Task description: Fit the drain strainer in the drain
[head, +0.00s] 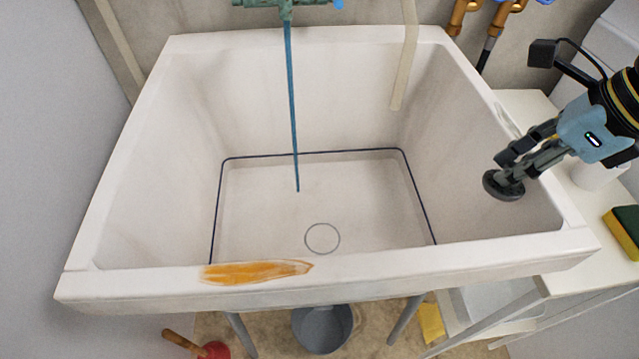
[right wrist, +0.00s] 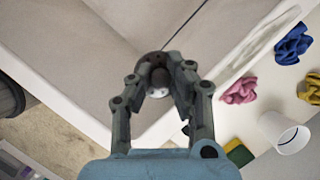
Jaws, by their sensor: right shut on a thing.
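The drain strainer (head: 502,185) is a dark round disc held over the right side of the white sink (head: 120,180). My right gripper (head: 510,172) is shut on it from above. In the right wrist view the strainer (right wrist: 158,76) sits between the fingertips of the right gripper (right wrist: 158,88), with a grey knob showing. The drain (head: 322,238) is a round grey ring in the sink floor, near the front and well to the left of the strainer. My left gripper is not in view.
A teal tap (head: 285,8) hangs a thin blue stream or rod into the sink. A beige strip (head: 404,60) hangs over the back wall. The right-hand counter holds a sponge (head: 624,228), a white cup (right wrist: 286,134) and crumpled cloths (right wrist: 292,45). A bucket (head: 322,328) stands below.

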